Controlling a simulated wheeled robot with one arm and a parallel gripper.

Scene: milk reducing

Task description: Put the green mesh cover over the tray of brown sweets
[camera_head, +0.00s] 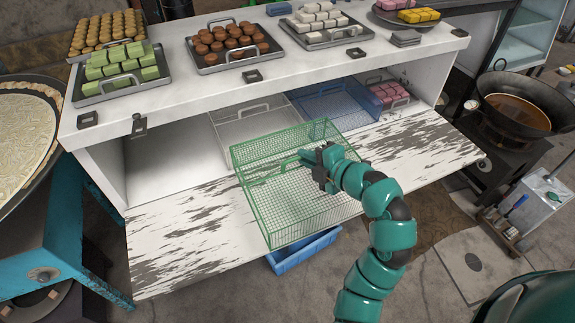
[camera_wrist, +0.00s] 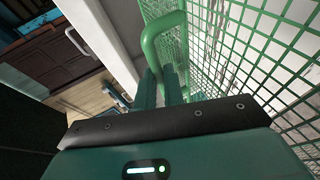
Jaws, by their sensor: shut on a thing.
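The green mesh cover (camera_head: 285,200) is a wire box in front of the counter, tilted, over the worn white lower board. My gripper (camera_head: 318,166) is shut on its green handle; the wrist view shows the fingers (camera_wrist: 165,88) closed at the handle bar, with the mesh (camera_wrist: 245,60) to the right. The tray (camera_head: 240,66) of dark brown round sweets (camera_head: 228,40) stands uncovered on the white counter top, behind and above the cover. I cannot tell whether the cover touches the board.
Trays of green blocks (camera_head: 122,66), tan round sweets (camera_head: 105,28) and white sweets (camera_head: 318,20) flank the brown ones. Below the counter top are a white mesh cover (camera_head: 255,122), a blue one (camera_head: 335,105) and pink sweets (camera_head: 390,95). A blue crate (camera_head: 303,252) is below the board.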

